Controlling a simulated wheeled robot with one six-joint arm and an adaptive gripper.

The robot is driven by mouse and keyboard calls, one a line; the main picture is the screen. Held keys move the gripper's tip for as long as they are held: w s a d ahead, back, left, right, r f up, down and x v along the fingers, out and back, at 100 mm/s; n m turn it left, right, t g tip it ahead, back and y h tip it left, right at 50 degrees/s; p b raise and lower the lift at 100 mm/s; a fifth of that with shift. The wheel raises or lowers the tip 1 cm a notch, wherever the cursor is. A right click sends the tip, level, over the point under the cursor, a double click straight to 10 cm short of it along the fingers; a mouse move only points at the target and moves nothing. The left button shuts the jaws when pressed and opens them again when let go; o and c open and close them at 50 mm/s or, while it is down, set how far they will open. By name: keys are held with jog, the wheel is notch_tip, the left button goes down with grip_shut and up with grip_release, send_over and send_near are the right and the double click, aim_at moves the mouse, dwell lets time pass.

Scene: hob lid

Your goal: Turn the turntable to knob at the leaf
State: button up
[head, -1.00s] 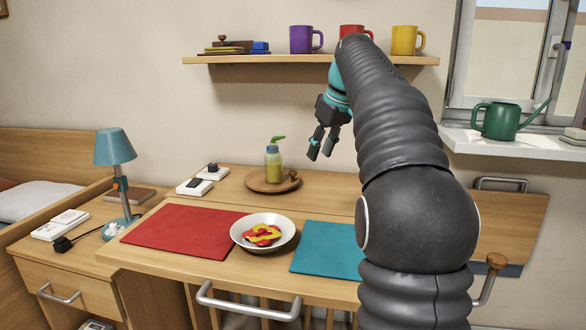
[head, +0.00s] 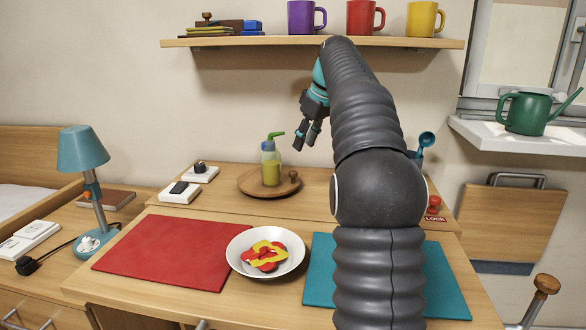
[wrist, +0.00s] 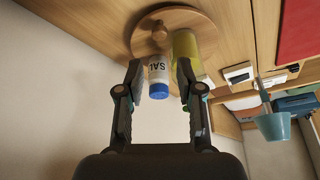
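The round wooden turntable (head: 250,190) sits on the raised back part of the desk. Its small knob (head: 293,176) is at its right edge in the head view, and the knob also shows in the wrist view (wrist: 159,34). A yellow-green bottle (head: 271,170) with a green spout stands on the turntable. The wrist view also shows a white salt shaker (wrist: 158,70) with a blue cap on it. I cannot make out a leaf mark. My gripper (head: 306,139) is open and empty, above and to the right of the turntable, touching nothing.
A shelf (head: 350,42) with mugs hangs above. White switch boxes (head: 180,191) stand left of the turntable. A bowl (head: 240,258) sits in front, between a red mat (head: 165,250) and a teal mat (head: 450,290). A lamp (head: 82,150) stands at the left.

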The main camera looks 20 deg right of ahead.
aim_at(294, 172)
jog(key=b+x, duration=0.1)
jog(key=x, duration=0.9)
jog(key=shift+s, duration=0.1)
grip_shut()
